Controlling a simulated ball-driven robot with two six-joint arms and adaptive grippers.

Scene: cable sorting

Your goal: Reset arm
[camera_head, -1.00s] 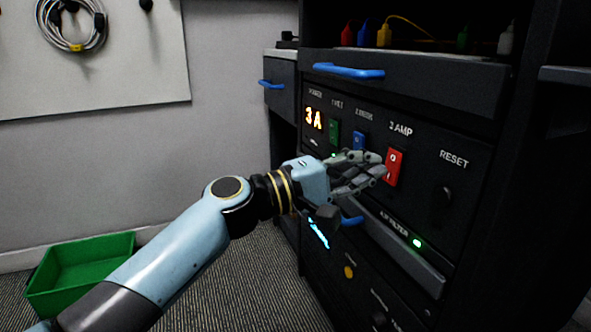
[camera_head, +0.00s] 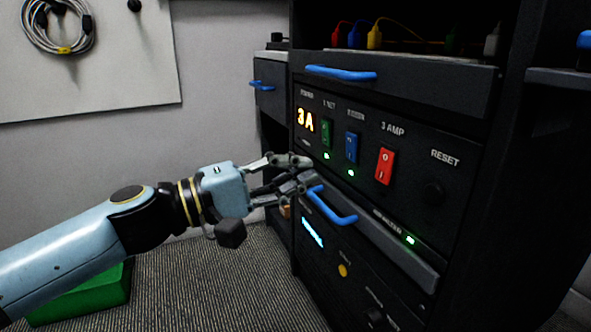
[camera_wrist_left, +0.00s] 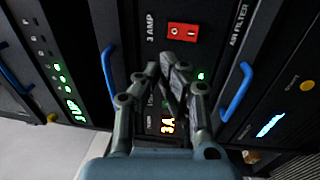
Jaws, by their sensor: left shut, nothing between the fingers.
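My left gripper (camera_head: 311,170) is shut with nothing held, in front of the dark rack's control panel, left of and below the red switch. In the left wrist view its fingers (camera_wrist_left: 166,72) point toward the panel. The red "3 AMP" switch (camera_head: 384,166) also shows in the left wrist view (camera_wrist_left: 183,31). A green switch (camera_head: 326,133) and a blue switch (camera_head: 351,147) sit to its left, with green lights lit beneath. An orange display (camera_head: 305,120) reads "3 A". The black RESET knob (camera_head: 433,193) is at the panel's right. My right gripper is not in view.
A blue drawer handle (camera_head: 333,206) is close below my left gripper. Another blue handle (camera_head: 340,73) is above the panel. A green bin (camera_head: 92,292) sits on the floor, partly behind my arm. Colored cables (camera_head: 374,37) stand on the upper shelf.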

